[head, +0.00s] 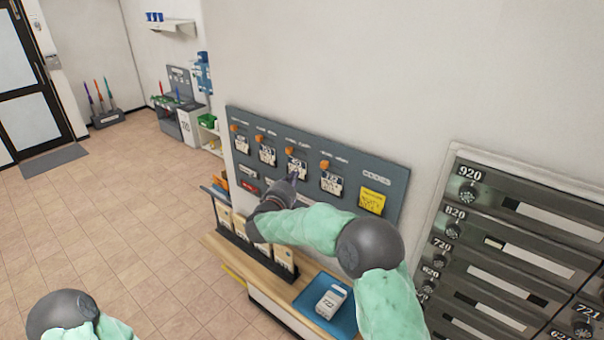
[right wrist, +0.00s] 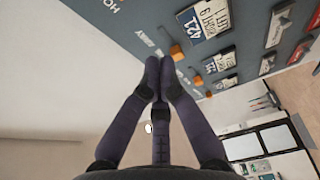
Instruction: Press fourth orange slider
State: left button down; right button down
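A grey wall panel (head: 384,178) carries a row of orange sliders above white labels. From left, they are the first slider (head: 234,127), second slider (head: 259,139), third slider (head: 290,151) and fourth slider (head: 324,164). My right gripper (head: 293,177) is in front of the panel, below the third and fourth sliders. In the right wrist view, its fingers (right wrist: 158,62) are together at the tips with nothing between them. An orange slider (right wrist: 177,52) shows just right of the tips, and another lies farther along; I cannot tell which is which there. My left gripper is out of view.
A wooden shelf (head: 222,248) below the panel holds a rack of cards and a blue tray (head: 316,289) with a white box (head: 331,301). A yellow note (head: 373,200) is on the panel's right. Metal mailboxes (head: 520,240) stand at right. Open tiled floor is at left.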

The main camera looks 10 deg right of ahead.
aim_at(324, 164)
jog(key=p+x, duration=0.2)
jog(key=x, duration=0.7)
jog(key=shift+s+d, duration=0.4)
jog(key=shift+d, duration=0.05)
jog(key=shift+s+d+r+p, duration=0.1)
jog(key=shift+s+d+p, duration=0.15)
jog(key=shift+s, duration=0.25)
jog(key=shift+s+d+p, duration=0.1)
jog(key=shift+s+d, duration=0.25)
jog(key=shift+s, duration=0.1)
jog(key=shift+s+d, duration=0.2)
jog(key=shift+s, duration=0.1)
jog(key=s+d, duration=0.1)
jog(key=s, duration=0.1)
jog(key=s+d, duration=0.2)
jog(key=shift+s+d+p, duration=0.2)
jog(key=shift+d+p, duration=0.1)
jog(key=shift+p, duration=0.1)
